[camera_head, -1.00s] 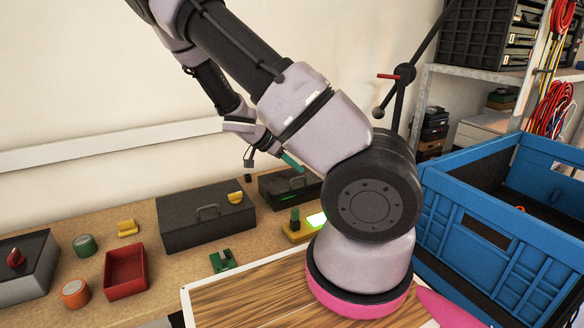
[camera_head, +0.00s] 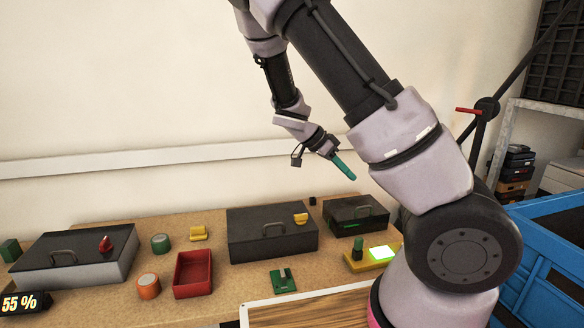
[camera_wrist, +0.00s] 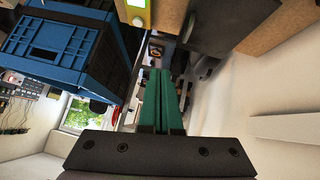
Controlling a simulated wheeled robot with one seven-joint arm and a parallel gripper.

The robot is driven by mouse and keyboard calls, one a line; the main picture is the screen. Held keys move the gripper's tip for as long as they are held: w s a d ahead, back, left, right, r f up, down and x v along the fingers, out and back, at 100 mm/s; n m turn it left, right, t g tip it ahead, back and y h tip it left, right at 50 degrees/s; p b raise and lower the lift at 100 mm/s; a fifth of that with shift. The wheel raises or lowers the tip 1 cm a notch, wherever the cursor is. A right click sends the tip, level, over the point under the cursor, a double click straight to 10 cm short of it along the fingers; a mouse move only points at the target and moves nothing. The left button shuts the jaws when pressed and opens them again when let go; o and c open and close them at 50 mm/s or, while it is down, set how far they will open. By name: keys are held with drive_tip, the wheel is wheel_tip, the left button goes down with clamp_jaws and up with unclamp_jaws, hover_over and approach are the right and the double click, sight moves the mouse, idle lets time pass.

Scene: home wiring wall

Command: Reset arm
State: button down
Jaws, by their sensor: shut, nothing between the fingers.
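My gripper (camera_head: 343,165) has teal fingers that are together with nothing between them. It is raised in front of the wall, above the back of the workbench (camera_head: 225,292), apart from everything on it. My arm reaches up and over from the right side of the head view. In the wrist view the gripper's teal fingers (camera_wrist: 161,80) lie side by side, pointing away from the dark mount.
Dark cases (camera_head: 272,232), a red tray (camera_head: 193,274), tape rolls and small parts stand on the bench. A lit green device (camera_head: 382,252) is near my arm. A blue crate (camera_head: 553,268) is at right; it also shows in the wrist view (camera_wrist: 55,45).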

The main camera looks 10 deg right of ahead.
drive_tip(key=s+a+r+n+t+y, duration=0.3)
drive_tip(key=s+r, duration=0.5)
drive_tip(key=r, duration=0.3)
drive_tip(key=s+a+r+n+t+y, duration=0.4)
drive_tip(key=s+r+n+y, duration=0.3)
drive_tip(key=r, duration=0.5)
drive_tip(key=s+n+t, duration=0.1)
drive_tip(key=n, duration=0.1)
drive_tip(key=shift+r+n+y, duration=0.3)
drive_tip(key=shift+n+y, duration=0.1)
